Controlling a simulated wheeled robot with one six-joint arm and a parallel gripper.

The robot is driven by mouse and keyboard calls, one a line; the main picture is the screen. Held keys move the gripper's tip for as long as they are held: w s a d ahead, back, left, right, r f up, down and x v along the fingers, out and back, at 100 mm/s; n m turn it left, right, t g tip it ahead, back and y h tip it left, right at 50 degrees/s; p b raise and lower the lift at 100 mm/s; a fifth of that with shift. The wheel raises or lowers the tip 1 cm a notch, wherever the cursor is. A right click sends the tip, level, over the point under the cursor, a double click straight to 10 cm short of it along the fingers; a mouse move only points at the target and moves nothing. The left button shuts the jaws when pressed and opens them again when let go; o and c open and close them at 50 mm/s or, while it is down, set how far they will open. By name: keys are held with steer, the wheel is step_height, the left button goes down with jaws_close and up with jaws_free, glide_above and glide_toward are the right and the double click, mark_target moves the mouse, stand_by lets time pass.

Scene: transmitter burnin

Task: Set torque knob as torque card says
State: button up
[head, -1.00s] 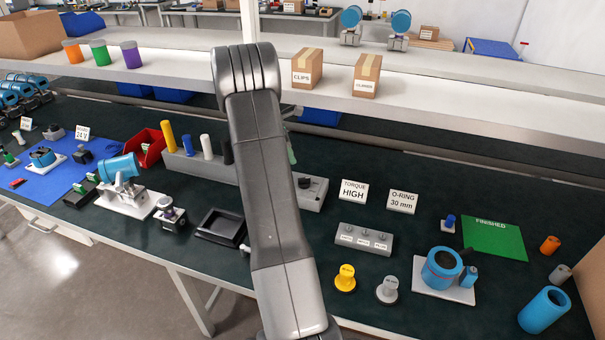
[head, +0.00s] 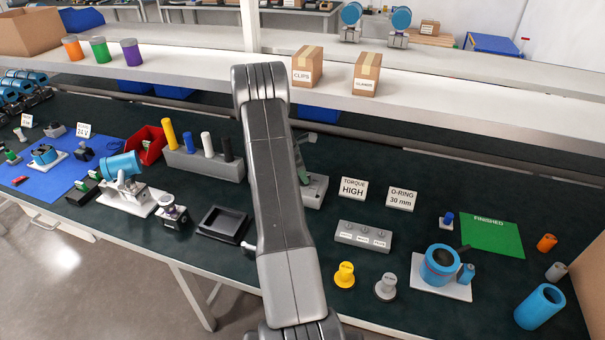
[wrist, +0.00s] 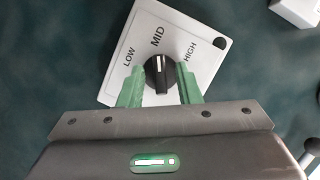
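The torque knob (wrist: 159,72) is a black dial on a pale plate (wrist: 205,72) marked LOW, MID and HIGH, and its white pointer line points at MID. My gripper (wrist: 161,88) has its two green fingers on either side of the knob, with a gap on each side, so it is open. In the head view my gripper (head: 302,150) is mostly behind my arm, over the grey knob box (head: 314,191); the knob is hidden there. The torque card (head: 353,188) stands to the right of the box and reads TORQUE HIGH.
The O-ring card (head: 402,194) reads 30 mm. A grey block with several small labelled parts (head: 362,237) sits in front of the cards. A rack of upright coloured rods (head: 205,165) stands left of the box. A shelf (head: 440,105) runs above the bench's back.

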jaws_close()
steer(key=shift+m, duration=0.4)
steer(key=m+g+b, duration=0.2)
steer(key=m, duration=0.3)
steer(key=shift+w, duration=0.2)
steer(key=m+g, duration=0.1)
steer(key=m, duration=0.2)
steer(key=m+g+y, duration=0.1)
steer(key=m, duration=0.2)
steer(key=shift+w+d+b, duration=0.1)
steer(key=shift+b, duration=0.3)
steer(key=shift+y, duration=0.3)
steer(key=shift+r, duration=0.1)
steer(key=shift+o, duration=0.8)
jaws_free()
